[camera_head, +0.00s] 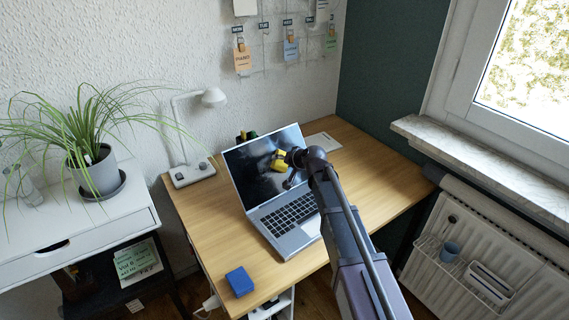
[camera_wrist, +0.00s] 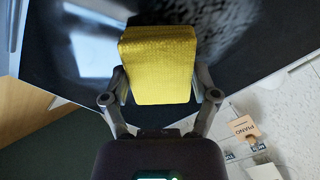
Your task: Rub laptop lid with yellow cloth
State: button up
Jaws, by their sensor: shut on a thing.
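The silver laptop stands open on the wooden desk, its keyboard (camera_head: 289,214) toward the front. Its raised lid (camera_head: 250,169) shows the dark screen side. My gripper (camera_head: 290,160) is in front of the lid's upper right part, shut on the yellow cloth (camera_head: 279,153). In the wrist view the cloth (camera_wrist: 158,60) is a thick yellow block between both fingers (camera_wrist: 160,88), with the dark screen (camera_wrist: 80,50) behind it. The cloth is at or very near the screen; I cannot tell if it touches. My arm hides part of the laptop's right side.
A blue block (camera_head: 240,281) lies on the desk's front left corner. A white lamp (camera_head: 190,173) stands behind the laptop at left, and a flat pale item (camera_head: 323,142) lies at the back right. The desk's right side (camera_head: 385,180) is clear. A windowsill (camera_head: 480,165) borders the right.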

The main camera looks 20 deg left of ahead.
aim_at(259, 170)
jog(key=shift+w+d, duration=0.9)
jog(key=shift+w, duration=0.2)
jog(key=shift+a, duration=0.1)
jog(key=shift+s+a, duration=0.55)
jog(key=shift+s, duration=0.25)
jog(key=shift+s+a, duration=0.5)
jog(key=shift+s, duration=0.25)
jog(key=shift+s, duration=0.1)
jog(key=shift+s+a, duration=1.2)
jog(key=shift+s, duration=0.15)
jog(key=shift+s+a, duration=0.55)
jog(key=shift+s, duration=0.25)
jog(key=shift+s+a, duration=0.55)
jog(key=shift+s, duration=0.2)
jog(key=shift+w+a, duration=0.1)
